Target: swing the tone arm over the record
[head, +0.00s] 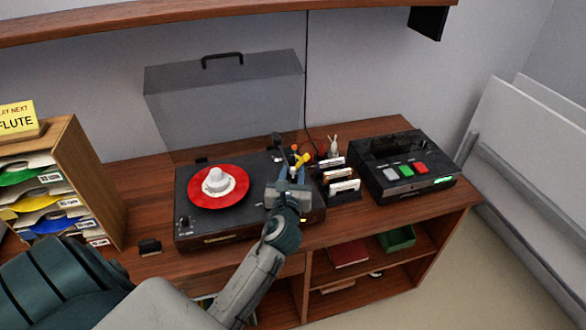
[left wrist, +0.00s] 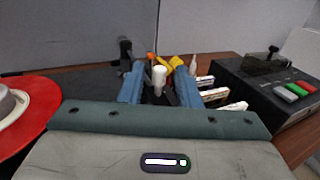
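The red record (head: 205,198) with a white centre piece lies on the dark turntable (head: 190,238); its edge shows at the left of the left wrist view (left wrist: 38,98). My left gripper (head: 293,172) is over the turntable's right side, right of the record. In the left wrist view its two blue fingers (left wrist: 159,72) stand apart, with a white upright peg (left wrist: 160,80) between them and a gap on each side. I cannot tell whether the peg belongs to the tone arm. The tone arm is mostly hidden by my gripper; a dark post (head: 277,141) shows behind it. My right gripper is out of view.
Yellow and orange items (head: 302,160) are just beyond the gripper. A rack of white cards (head: 344,187) and a black device with coloured buttons (head: 400,172) stand to the right. A clear lid (head: 225,100) stands raised behind. A sleeve rack (head: 88,180) is at left.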

